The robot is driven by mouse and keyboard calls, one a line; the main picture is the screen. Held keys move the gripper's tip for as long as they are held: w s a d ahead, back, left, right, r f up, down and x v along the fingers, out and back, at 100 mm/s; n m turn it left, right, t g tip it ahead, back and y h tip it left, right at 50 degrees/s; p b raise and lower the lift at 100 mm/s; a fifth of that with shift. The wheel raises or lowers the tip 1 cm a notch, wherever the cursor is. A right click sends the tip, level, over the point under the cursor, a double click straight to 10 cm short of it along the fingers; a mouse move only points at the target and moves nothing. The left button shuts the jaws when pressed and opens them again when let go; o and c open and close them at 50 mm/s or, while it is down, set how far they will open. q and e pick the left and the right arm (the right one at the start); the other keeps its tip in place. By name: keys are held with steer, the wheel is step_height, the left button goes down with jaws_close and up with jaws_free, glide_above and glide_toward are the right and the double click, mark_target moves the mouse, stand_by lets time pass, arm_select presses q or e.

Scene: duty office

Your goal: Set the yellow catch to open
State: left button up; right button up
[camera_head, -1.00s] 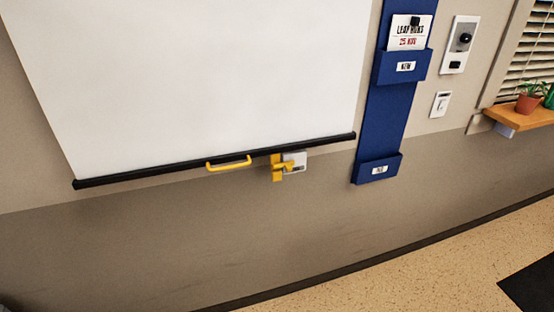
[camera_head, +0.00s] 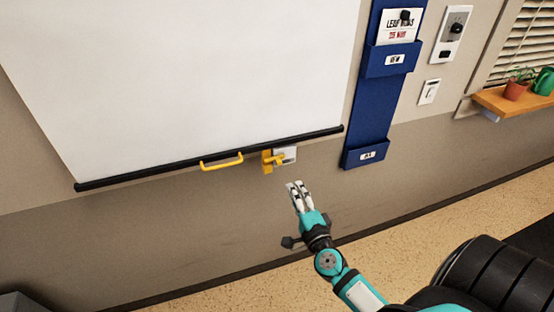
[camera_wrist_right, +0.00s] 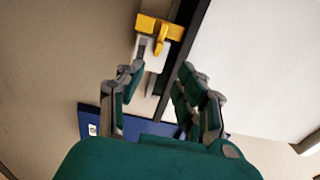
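The yellow catch (camera_head: 267,161) sits on a small pale plate (camera_head: 288,154) on the wall, just under the black bottom bar (camera_head: 150,172) of the white screen. It also shows at the top of the right wrist view (camera_wrist_right: 158,30). The plate's markings are too small to read. A yellow handle (camera_head: 222,163) hangs from the bar to the left of the catch. My right gripper (camera_head: 295,184) is below and a little right of the catch in the head view, apart from it. In the wrist view its fingers (camera_wrist_right: 163,70) are spread with nothing between them. My left gripper is not in view.
A blue wall organiser (camera_head: 373,110) with pockets hangs right of the screen. The wall below the catch is bare.

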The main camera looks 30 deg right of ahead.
mark_target(280, 164)
steer(key=x, duration=1.4)
jaws_close()
